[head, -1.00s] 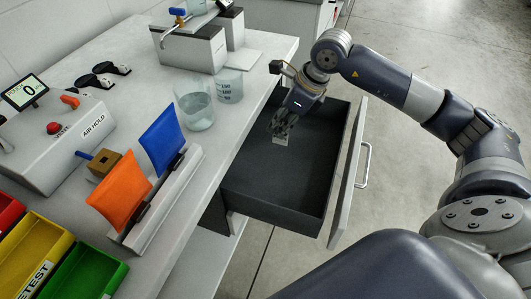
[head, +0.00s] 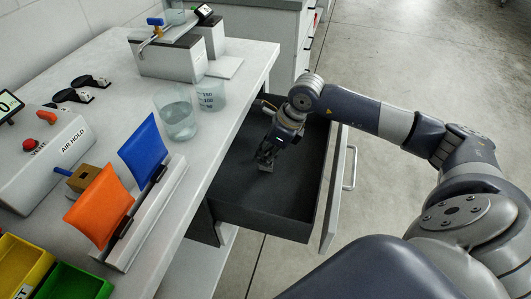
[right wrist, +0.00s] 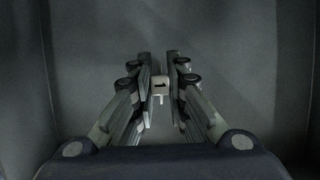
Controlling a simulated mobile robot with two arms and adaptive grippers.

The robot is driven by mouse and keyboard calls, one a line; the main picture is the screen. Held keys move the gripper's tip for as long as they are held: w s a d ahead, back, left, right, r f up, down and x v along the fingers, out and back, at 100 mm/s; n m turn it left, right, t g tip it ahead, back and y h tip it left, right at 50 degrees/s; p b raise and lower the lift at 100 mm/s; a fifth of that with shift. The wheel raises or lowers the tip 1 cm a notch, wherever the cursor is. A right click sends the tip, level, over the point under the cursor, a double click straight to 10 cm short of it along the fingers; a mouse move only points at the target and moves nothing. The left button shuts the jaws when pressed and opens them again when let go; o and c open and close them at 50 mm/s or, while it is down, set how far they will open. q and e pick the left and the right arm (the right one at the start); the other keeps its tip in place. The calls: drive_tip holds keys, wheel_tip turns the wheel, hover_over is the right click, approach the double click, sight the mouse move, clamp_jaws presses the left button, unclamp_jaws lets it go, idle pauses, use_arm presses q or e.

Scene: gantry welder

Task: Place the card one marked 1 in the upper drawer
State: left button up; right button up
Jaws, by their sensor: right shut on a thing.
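The upper drawer (head: 240,205) is pulled open under the worktop, dark grey inside, with a light front panel. My right gripper (head: 265,162) is inside the drawer, pointing down, close to its floor. It is shut on the card (head: 265,168), a small light piece mostly hidden by the fingers. In the right wrist view the card (right wrist: 160,83) shows as a pale end with a dark mark between the fingertips (right wrist: 160,88). I cannot read the mark as a number. Whether the card touches the drawer floor is unclear. My left gripper is not in view.
The worktop holds two glass beakers (head: 177,115), an orange pouch (head: 99,207) and a blue pouch (head: 143,148) in a rack, and an air hold box (head: 55,150). Colored bins (head: 75,284) stand at lower left. The drawer floor around the gripper is clear.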

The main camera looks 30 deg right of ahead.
drive_tip(key=o, duration=0.7)
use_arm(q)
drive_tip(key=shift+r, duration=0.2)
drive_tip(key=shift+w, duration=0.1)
